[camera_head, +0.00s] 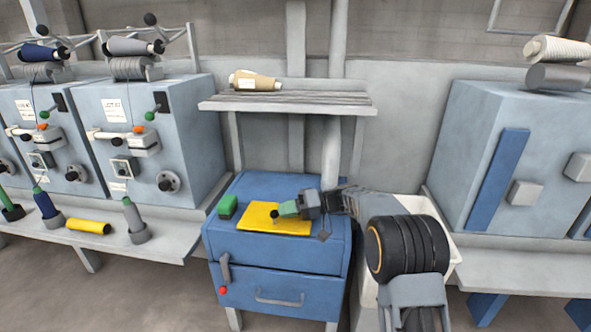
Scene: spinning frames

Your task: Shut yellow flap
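The yellow flap (258,221) is a flat plate on the top of the blue cabinet (277,282). It looks nearly level with the top; I cannot tell whether it is fully shut. A small dark knob (274,214) shows over its middle.
A grey shelf (290,102) with a tan yarn cone (254,81) hangs above. Winding machines (147,130) stand left, with bobbins on their ledge. A grey-blue machine (495,150) stands right.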

